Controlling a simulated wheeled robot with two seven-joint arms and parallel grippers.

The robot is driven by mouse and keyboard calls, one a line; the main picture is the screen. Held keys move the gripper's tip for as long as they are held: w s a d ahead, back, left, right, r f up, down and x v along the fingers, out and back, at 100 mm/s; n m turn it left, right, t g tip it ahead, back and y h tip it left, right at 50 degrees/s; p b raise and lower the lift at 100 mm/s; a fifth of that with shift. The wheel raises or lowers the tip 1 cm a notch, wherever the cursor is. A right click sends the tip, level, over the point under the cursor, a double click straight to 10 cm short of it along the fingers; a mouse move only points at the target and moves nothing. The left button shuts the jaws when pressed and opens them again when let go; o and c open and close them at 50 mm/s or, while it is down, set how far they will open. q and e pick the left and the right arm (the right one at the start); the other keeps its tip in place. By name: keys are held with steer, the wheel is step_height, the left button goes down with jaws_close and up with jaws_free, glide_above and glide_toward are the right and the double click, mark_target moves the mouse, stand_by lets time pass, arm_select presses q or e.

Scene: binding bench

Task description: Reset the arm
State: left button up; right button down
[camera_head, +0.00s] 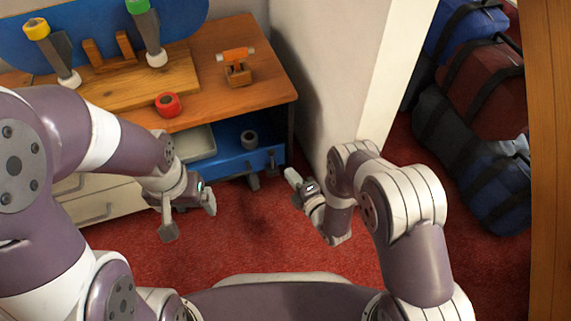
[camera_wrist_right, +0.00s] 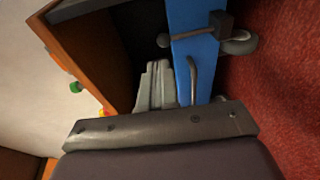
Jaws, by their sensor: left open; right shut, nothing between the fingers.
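My left gripper (camera_head: 189,221) is open and empty in the head view. It hangs in front of the bench, over the red carpet. My right gripper (camera_head: 291,175) is shut and empty, to the right of the bench and near the pale wall. In the right wrist view its closed fingers (camera_wrist_right: 157,84) point toward the bench's side and blue drawer front. Both arms are bent and apart from each other.
The wooden bench (camera_head: 225,50) carries a red tape roll (camera_head: 168,104), an orange-handled tool (camera_head: 237,68) and a board with clamps. A blue drawer (camera_head: 232,165) stands open, holding a dark ring (camera_head: 249,139). Bags (camera_head: 483,90) lie at right. Red carpet between the arms is free.

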steer(key=s+d+f+m+g+h+p, duration=0.25)
steer(key=s+d+f+m+g, duration=0.3)
steer(key=s+f, duration=0.3)
steer(key=s+d+r+m+g+h+p, duration=0.2)
steer(key=s+d+r+m+g+h, duration=0.15)
steer(key=r+m, duration=0.4)
steer(key=s+d+r+m+g+h+p, duration=0.25)
steer(key=s+d+r+m+g, duration=0.2)
steer(key=r, duration=0.55)
steer(key=s+r+m+g+p, duration=0.1)
steer(key=s+r+m+p, duration=0.15)
steer(key=r, duration=0.75)
steer(key=s+r+m+g+p, duration=0.1)
steer(key=s+r+m+p, duration=0.15)
steer(key=r, duration=0.65)
arm_select(q)
step_height(320, 180, up, 53)
steer(key=p, duration=4)
arm_select(e)
step_height(320, 180, up, 47)
steer(key=w+d+t, duration=0.1)
steer(key=t, duration=0.1)
steer(key=shift+w+d+m, duration=0.15)
steer(key=shift+w+m, duration=0.15)
steer(key=shift+m, duration=0.15)
arm_select(q)
steer(key=shift+s+d, duration=0.1)
arm_select(e)
steer(key=shift+y, duration=0.25)
